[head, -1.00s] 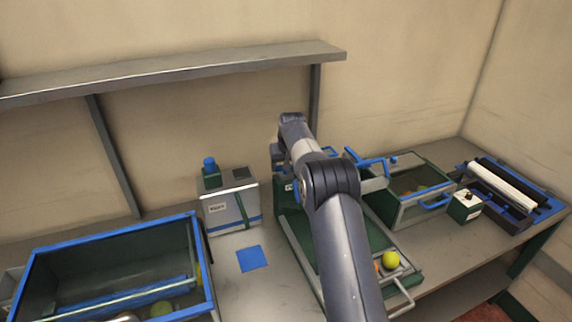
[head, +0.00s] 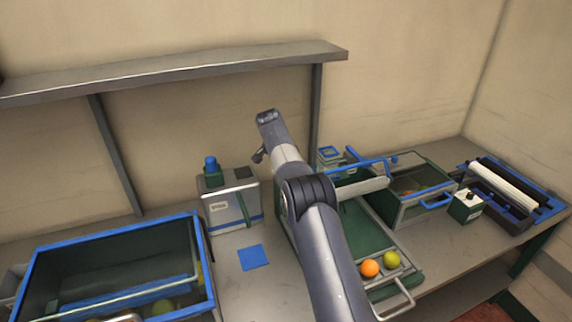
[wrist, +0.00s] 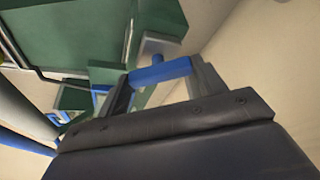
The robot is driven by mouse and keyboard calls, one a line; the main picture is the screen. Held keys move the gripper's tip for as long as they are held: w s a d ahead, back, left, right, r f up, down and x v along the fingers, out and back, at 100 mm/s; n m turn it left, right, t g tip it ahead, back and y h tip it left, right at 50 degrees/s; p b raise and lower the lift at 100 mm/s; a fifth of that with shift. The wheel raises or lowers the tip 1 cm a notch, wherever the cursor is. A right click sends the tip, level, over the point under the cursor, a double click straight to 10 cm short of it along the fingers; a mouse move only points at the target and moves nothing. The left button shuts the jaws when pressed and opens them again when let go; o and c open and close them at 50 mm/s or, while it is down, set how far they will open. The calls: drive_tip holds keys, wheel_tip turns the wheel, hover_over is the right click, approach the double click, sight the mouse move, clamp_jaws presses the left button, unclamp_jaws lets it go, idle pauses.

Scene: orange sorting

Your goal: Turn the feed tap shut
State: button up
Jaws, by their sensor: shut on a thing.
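My gripper (wrist: 161,78) is shut on a blue bar in the wrist view. The bar (wrist: 166,70) lies crosswise between the two grey fingers and looks like the handle of the feed tap. In the head view, my arm hides the held handle. Only a small dark part of my gripper (head: 258,156) sticks out left of the arm. The angle of the tap cannot be told from there.
A green sloping tray (head: 363,235) holds an orange fruit (head: 370,268) and a yellow-green one (head: 391,259). A grey box with a blue knob (head: 211,163) stands left of my arm. A blue-rimmed bin (head: 110,233) is at front left. A shelf (head: 180,70) hangs above.

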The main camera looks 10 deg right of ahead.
drive_tip(key=shift+m, duration=0.5)
drive_tip(key=o, duration=1)
drive_tip(key=v, duration=1)
drive_tip(key=shift+w+a+r, duration=0.1)
drive_tip(key=shift+a+r, duration=0.15)
drive_tip(key=shift+r, duration=0.15)
